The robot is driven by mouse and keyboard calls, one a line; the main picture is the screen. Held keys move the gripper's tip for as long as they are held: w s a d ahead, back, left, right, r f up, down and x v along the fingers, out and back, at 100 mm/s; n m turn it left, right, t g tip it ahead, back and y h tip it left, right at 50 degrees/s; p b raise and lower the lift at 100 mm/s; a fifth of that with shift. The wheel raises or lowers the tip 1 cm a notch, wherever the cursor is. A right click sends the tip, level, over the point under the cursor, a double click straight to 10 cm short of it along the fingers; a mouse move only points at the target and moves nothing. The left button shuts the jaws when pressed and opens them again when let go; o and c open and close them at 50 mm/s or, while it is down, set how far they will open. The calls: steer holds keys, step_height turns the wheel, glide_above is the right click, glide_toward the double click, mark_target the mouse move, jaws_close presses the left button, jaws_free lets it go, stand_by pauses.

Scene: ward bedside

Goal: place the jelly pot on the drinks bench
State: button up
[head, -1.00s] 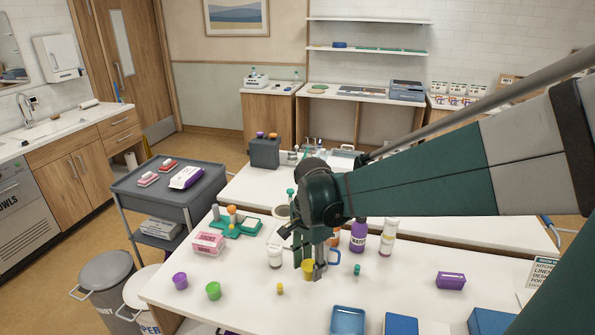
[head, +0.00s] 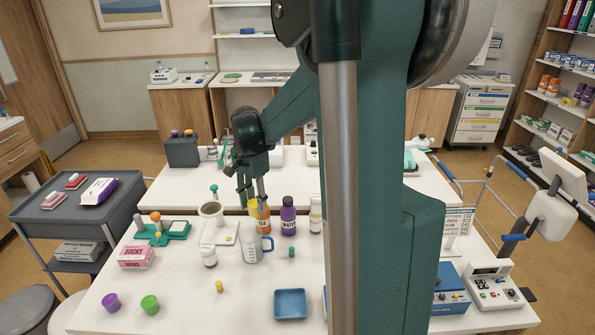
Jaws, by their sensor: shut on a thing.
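A yellow pot (head: 253,206), which I take for the jelly pot, is between the fingers of my gripper (head: 250,200). My gripper is shut on it and points down. In the picture it shows just above the clear jug with the blue handle (head: 252,244) and overlaps the orange tea bottle (head: 263,217); its exact height is hard to tell. The front white bench (head: 190,275) carries the jug and bottles. A second white bench (head: 170,190) stands behind it. No label shows which one is the drinks bench. My arm hides part of both benches.
A purple bottle (head: 288,217) and a white bottle (head: 315,213) stand right of the tea bottle. A mug (head: 212,211), a white jar (head: 209,256), a purple pot (head: 111,302), a green pot (head: 150,304) and a blue tray (head: 290,305) occupy the front bench. The rear bench's left part is clear.

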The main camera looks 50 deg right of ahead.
steer(key=w+d+p, duration=0.1)
steer(key=w+d, duration=0.4)
steer(key=d, duration=0.8)
steer(key=w+d+p, duration=0.1)
steer(key=w+d, duration=0.3)
steer(key=d, duration=0.9)
steer(key=d+f+p, duration=0.1)
steer(key=d+f, duration=0.1)
steer(key=d, duration=0.8)
steer(key=d+f+p, duration=0.1)
steer(key=d+f, duration=0.1)
steer(key=d, duration=0.9)
steer(key=shift+m, duration=0.4)
steer(key=shift+s+f, duration=0.1)
steer(key=shift+f, duration=2.65)
steer(key=shift+f, duration=3.1)
steer(key=shift+f, duration=0.1)
steer(key=shift+f, duration=1.8)
